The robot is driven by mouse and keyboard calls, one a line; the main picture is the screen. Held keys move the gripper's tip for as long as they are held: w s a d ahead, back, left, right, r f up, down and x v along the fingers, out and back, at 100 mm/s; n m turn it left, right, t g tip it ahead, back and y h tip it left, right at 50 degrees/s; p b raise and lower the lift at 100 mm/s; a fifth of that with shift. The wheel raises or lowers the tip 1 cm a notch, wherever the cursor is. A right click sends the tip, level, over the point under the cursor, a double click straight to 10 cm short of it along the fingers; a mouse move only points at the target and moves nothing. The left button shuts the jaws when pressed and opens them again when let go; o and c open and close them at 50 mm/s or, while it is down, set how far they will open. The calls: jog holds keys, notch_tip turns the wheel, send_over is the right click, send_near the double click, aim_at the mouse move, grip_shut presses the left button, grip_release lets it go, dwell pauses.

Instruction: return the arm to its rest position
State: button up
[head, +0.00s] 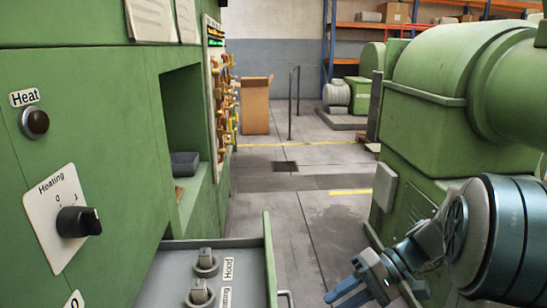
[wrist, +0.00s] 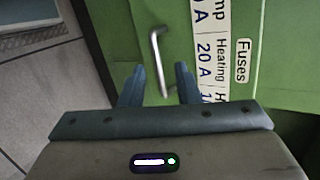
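My gripper (head: 342,291) is at the lower right of the head view, at the end of my arm. It is held over the floor, right of the open grey-topped panel and its handle. In the wrist view my gripper (wrist: 158,74) has its two blue fingers apart. A metal bar handle (wrist: 157,50) on a green surface shows beyond and between the fingertips. No grip on the handle is visible; the exact gap to it is hard to tell.
An open panel (head: 180,265) with knobs juts from the green machine (head: 110,150) at left. Another green machine (head: 445,90) stands close at right. A floor aisle (head: 295,215) runs between them. A "Fuses" label (wrist: 240,60) shows in the wrist view.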

jog(key=s+r+t+h+p, duration=0.2)
jog(key=s+r+h+p, duration=0.2)
jog(key=r+p, duration=0.4)
jog(key=s+r+t+h+p, duration=0.3)
jog(key=r+h+p, duration=0.4)
jog(key=r, duration=0.3)
jog(key=shift+s+h+p, duration=0.3)
jog(key=shift+s+p, duration=0.3)
jog(key=shift+p, duration=0.25)
jog(key=shift+r, duration=0.1)
